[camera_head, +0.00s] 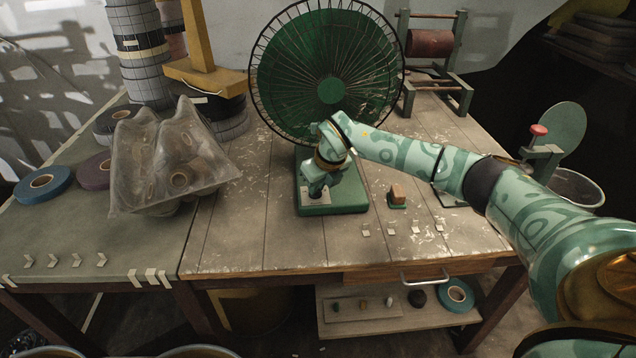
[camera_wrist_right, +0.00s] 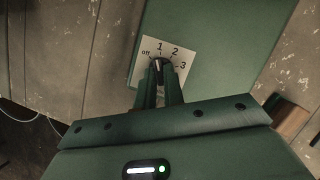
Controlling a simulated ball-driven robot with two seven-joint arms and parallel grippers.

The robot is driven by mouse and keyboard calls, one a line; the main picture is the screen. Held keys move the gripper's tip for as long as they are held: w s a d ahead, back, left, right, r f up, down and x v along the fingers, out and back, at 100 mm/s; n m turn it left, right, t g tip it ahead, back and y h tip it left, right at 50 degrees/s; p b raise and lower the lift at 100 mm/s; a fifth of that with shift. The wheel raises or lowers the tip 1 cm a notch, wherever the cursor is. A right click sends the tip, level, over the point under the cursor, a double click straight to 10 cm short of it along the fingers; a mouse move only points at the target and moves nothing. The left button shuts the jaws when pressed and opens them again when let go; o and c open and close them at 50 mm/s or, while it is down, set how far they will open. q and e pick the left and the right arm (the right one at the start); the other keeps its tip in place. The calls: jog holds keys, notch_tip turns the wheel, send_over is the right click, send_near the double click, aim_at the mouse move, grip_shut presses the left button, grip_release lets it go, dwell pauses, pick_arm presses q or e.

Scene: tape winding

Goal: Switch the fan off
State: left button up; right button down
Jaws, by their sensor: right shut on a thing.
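The green fan (camera_head: 330,88) stands at the back of the wooden table, with its round cage facing me. Its flat green base (camera_head: 345,195) reaches forward and carries a pale dial plate (camera_head: 307,198). In the right wrist view the dial plate (camera_wrist_right: 147,47) reads off, 1, 2 and 3. My right gripper (camera_head: 316,188) points down at the base, its fingers (camera_wrist_right: 160,80) shut on the dark knob (camera_wrist_right: 158,64). The fingers partly hide the knob, and I cannot tell exactly which mark it points to. My left gripper is in neither view.
A wooden block on a small green stand (camera_head: 397,194) sits right of the fan base. A clear crumpled plastic tray (camera_head: 165,165) and tape rolls (camera_head: 43,184) lie left. A roller frame (camera_head: 430,60) stands back right. Small tape pieces (camera_head: 392,231) lie near the front edge.

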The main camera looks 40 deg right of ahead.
jog(key=shift+d+r+n+y+p, duration=0.15)
jog(key=shift+n+y+p, duration=0.25)
jog(key=shift+n, duration=0.8)
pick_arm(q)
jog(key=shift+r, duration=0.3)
pick_arm(e)
jog(key=shift+d+n+y, duration=0.15)
jog(key=shift+n+y, duration=0.55)
jog(key=shift+n, duration=1.1)
pick_arm(q)
jog(key=shift+b, duration=0.3)
pick_arm(e)
jog(key=shift+g, duration=0.3)
